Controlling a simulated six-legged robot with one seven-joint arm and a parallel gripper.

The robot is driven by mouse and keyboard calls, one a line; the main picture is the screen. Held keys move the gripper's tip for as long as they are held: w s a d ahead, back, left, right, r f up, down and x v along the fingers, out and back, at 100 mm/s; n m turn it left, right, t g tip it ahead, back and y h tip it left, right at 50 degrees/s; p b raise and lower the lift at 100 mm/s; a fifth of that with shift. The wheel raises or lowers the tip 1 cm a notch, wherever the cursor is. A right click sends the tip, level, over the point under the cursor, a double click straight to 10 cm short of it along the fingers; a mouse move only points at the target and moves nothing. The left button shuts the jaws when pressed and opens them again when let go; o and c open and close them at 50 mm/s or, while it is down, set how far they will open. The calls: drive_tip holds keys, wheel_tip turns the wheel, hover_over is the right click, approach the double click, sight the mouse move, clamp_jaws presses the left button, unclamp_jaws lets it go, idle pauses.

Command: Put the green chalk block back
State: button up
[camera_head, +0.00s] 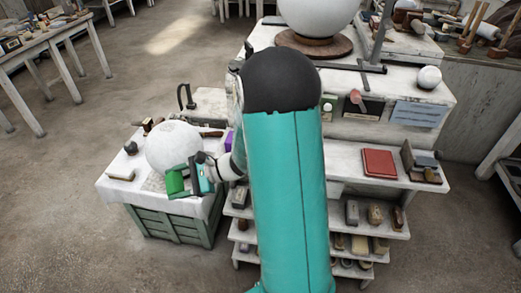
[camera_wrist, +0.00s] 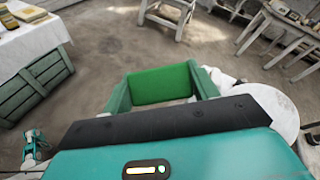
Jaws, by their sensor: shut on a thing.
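The green chalk block (camera_head: 175,182) is held out in front of the large white plaster sphere (camera_head: 172,146), above the cloth-covered crate (camera_head: 112,187). My gripper (camera_head: 184,183) is shut on it. In the wrist view the block's bright green face (camera_wrist: 162,84) spans the gap between the two darker green fingers of my gripper (camera_wrist: 162,90). Floor shows behind the block there, so it is in the air. Part of a white sphere (camera_wrist: 277,112) shows to the right of the fingers, partly hidden by my gripper body. Where the block belongs cannot be told.
A small dark-based block (camera_head: 121,174), a purple item (camera_head: 229,141) and several tools lie on the crate top. A white stepped bench with a red book (camera_head: 379,163) and shelves of blocks stands right of my arm. Open floor (camera_head: 60,200) lies to the left.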

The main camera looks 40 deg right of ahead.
drive_tip(key=s+d+r+m+g+h, duration=0.2)
drive_tip(key=s+d+r+m+h, duration=0.2)
drive_tip(key=s+d+r, duration=0.4)
drive_tip(key=s+d+r+m+g+h, duration=0.1)
drive_tip(key=s+d+r+m+h, duration=0.4)
drive_tip(key=d, duration=0.4)
drive_tip(key=shift+y, duration=0.4)
drive_tip(key=w+d+f, duration=0.2)
drive_tip(key=d, duration=0.1)
drive_tip(key=w+d+f, duration=0.5)
drive_tip(key=w+d, duration=0.1)
drive_tip(key=d, duration=0.1)
drive_tip(key=shift+w+d+f, duration=0.1)
drive_tip(key=shift+w+f, duration=0.15)
drive_tip(key=shift+f, duration=0.1)
drive_tip(key=shift+w+d+f, duration=0.25)
drive_tip(key=shift+d+f, duration=0.05)
drive_tip(key=shift+f, duration=1.65)
drive_tip(key=o, duration=1.1)
drive_tip(key=shift+f, duration=0.15)
